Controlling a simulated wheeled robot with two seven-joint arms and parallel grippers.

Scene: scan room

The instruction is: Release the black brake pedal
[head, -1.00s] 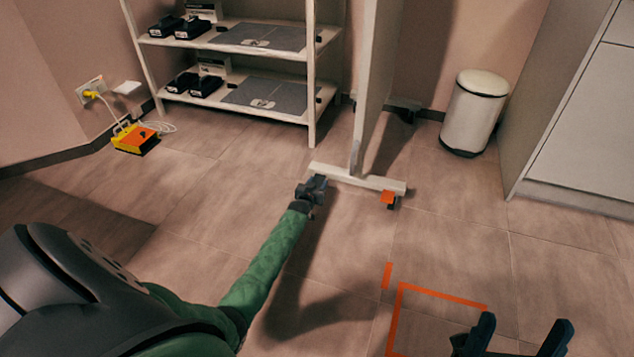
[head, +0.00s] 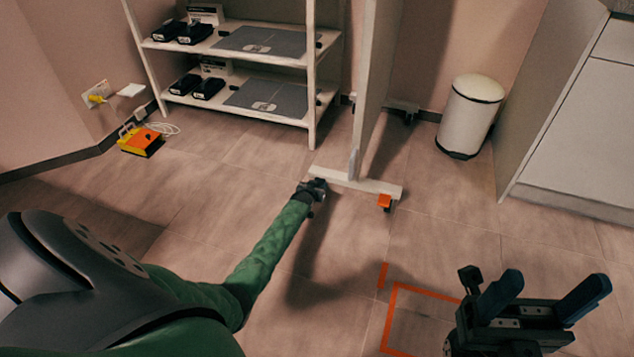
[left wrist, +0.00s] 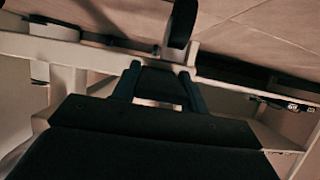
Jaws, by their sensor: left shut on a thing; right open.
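My left gripper (head: 316,186) is at the left end of the white foot (head: 350,181) of a tall upright panel (head: 373,85). In the left wrist view, its two fingers (left wrist: 160,88) are shut on a small dark piece, the black brake pedal (left wrist: 158,84), below the pale foot bar (left wrist: 80,52). In the head view the gripper hides the pedal, and its exact tilt cannot be told. An orange pedal (head: 385,201) shows at the foot's right end. My right gripper (head: 555,288) is open and empty at the lower right.
A white shelf rack (head: 313,80) stands behind, left of the panel. A white bin (head: 468,118) and a pale cabinet (head: 575,130) are at the right. A yellow-orange box (head: 143,143) with a cable is at the left. Orange tape (head: 388,320) marks the floor; floor around the foot is clear.

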